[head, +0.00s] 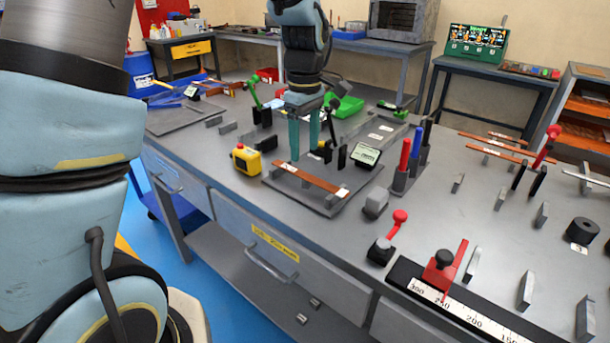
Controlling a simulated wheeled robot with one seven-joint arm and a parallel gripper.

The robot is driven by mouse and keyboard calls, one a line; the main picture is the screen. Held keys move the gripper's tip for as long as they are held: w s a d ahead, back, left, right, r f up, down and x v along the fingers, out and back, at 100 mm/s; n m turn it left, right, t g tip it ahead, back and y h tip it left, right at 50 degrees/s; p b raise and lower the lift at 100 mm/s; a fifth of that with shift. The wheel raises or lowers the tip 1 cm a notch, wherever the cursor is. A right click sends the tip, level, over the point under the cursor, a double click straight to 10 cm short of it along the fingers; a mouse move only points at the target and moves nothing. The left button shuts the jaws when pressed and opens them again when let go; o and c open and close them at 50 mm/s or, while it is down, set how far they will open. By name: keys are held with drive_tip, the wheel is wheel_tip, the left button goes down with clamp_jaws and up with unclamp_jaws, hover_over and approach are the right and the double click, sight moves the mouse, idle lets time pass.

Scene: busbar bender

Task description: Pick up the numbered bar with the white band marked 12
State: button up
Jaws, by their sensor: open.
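A copper-coloured bar (312,178) lies across small supports on a grey plate (322,207) near the middle of the bench. It has a white patch near each end, but the marking on them is too small to read. Several similar copper bars (492,151) with white patches lie at the right rear; their numbers cannot be read either. My gripper (305,153) points down with its two teal fingers apart. It appears above and just behind the middle bar, with nothing between the fingers. The exact gap to the bar cannot be told.
A yellow box with a red button (246,160) stands left of the plate, and a small display (366,155) right of it. Green-handled clamps (256,100) are behind.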

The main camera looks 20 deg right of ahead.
sight(308, 176)
drive_tip(key=shift+s+d+f+p, duration=0.15)
drive_tip(key=shift+f+p, duration=0.3)
drive_tip(key=shift+f, duration=1.1)
drive_tip(key=shift+d+f+p, duration=0.2)
drive_tip(key=shift+f+p, duration=0.25)
drive_tip(key=shift+f, duration=1.1)
clamp_jaws()
